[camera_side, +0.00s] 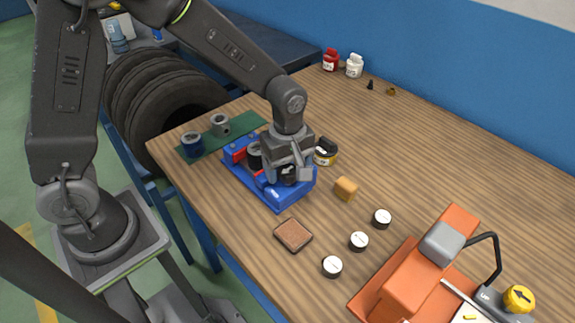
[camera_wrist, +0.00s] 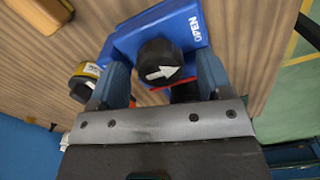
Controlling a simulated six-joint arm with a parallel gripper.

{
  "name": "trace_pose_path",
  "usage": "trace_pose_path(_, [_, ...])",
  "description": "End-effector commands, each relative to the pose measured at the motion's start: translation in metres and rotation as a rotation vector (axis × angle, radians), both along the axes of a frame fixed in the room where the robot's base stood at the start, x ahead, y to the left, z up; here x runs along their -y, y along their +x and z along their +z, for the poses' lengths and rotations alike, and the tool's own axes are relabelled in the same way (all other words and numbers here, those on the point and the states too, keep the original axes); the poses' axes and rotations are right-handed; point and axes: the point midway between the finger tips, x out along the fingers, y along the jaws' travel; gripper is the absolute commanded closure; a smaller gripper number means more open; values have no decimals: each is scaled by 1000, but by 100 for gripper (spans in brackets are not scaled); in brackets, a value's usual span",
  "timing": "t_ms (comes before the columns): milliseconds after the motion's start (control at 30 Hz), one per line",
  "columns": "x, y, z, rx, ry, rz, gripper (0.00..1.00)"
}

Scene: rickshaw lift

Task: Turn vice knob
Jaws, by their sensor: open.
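The blue vice (camera_side: 268,197) with red jaw parts sits near the left edge of the wooden table. Its black knob (camera_wrist: 158,62) carries a white arrow pointing right in the wrist view, and OPEN is printed on the blue body beside it. My gripper (camera_wrist: 160,80) is open, with one finger on each side of the knob; I cannot tell if they touch it. In the side view my gripper (camera_side: 290,172) is down over the vice's front end and hides part of the knob. A dark cylinder (camera_side: 255,156) stands between the red jaws.
A black-and-yellow can (camera_side: 326,152) stands close to my gripper. A tan block (camera_side: 346,189), a brown square pad (camera_side: 293,235) and white-topped discs (camera_side: 359,241) lie nearby. An orange device (camera_side: 408,280) stands front right. A green mat (camera_side: 221,137) lies behind the vice.

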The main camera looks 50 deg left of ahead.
Motion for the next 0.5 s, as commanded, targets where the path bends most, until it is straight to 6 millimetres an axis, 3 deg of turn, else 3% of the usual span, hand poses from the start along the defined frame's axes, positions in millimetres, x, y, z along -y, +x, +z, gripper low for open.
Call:
trace_pose_path(133, [0,0,0,0,0,0,28])
trace_pose_path(500, [0,0,0,0,0,0,64])
